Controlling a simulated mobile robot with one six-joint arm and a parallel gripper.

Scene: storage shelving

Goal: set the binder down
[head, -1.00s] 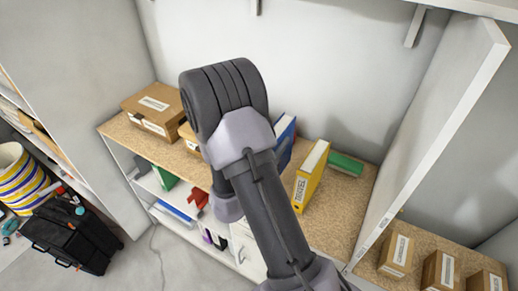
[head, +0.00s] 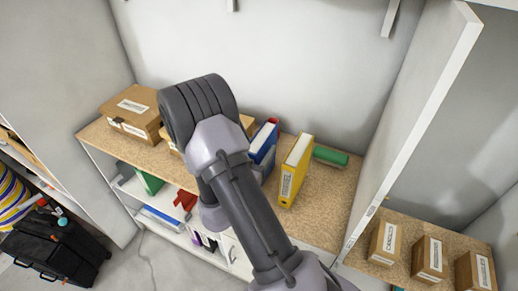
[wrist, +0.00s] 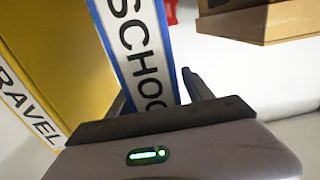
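The blue binder (head: 262,148) stands upright, or nearly so, at the shelf board beside a yellow binder (head: 295,170). Whether its base touches the board is hidden by my arm. In the wrist view, the blue binder's white spine label (wrist: 138,45) reads "SCHOO…". Its lower end lies between the two dark fingers of my gripper (wrist: 155,88). The left finger is close against the binder's left edge. A thin gap seems to show by the right finger, so I cannot tell whether they grip. In the head view, my arm hides the fingers.
The yellow binder, marked "TRAVEL" (wrist: 30,105), is close on the left in the wrist view. A cardboard box (head: 132,110) stands at the left on the board (head: 320,205). A white upright panel (head: 420,120) bounds the right.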

